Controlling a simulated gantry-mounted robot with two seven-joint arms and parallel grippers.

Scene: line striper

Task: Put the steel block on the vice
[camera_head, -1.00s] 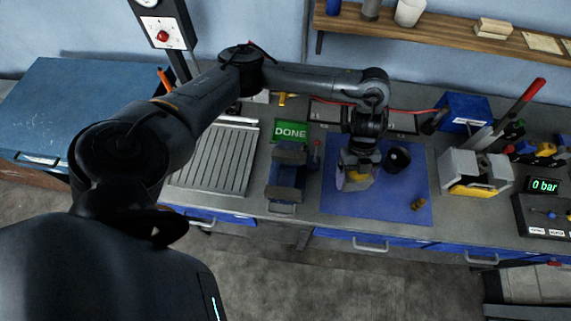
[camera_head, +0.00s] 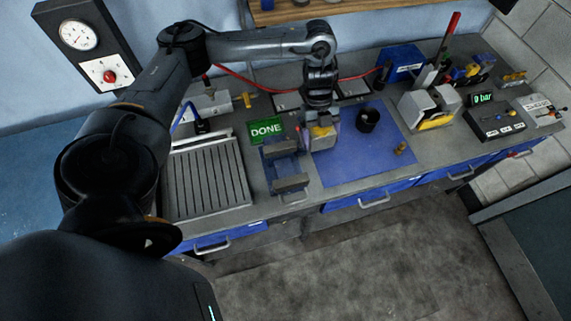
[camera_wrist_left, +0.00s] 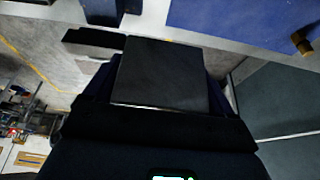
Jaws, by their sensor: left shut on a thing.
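My left gripper (camera_head: 321,143) hangs fingers down just right of the vice, above the left edge of the blue mat. It is shut on the steel block, a dark grey flat-faced piece (camera_wrist_left: 160,75) filling the middle of the left wrist view. In the head view the block is mostly hidden by the gripper. The vice (camera_head: 290,184) is blue with dark jaws and stands on the bench between the slotted plate and the mat. The block looks apart from the vice; its height above the bench is hard to tell. My right gripper is not in view.
The blue mat (camera_head: 372,160) carries a black round cup (camera_head: 367,121) and a small brass piece (camera_head: 401,148). A green DONE sign (camera_head: 266,130) stands behind the vice. A slotted plate (camera_head: 208,180) lies left. A grey-and-yellow machine (camera_head: 430,108) stands right of the mat.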

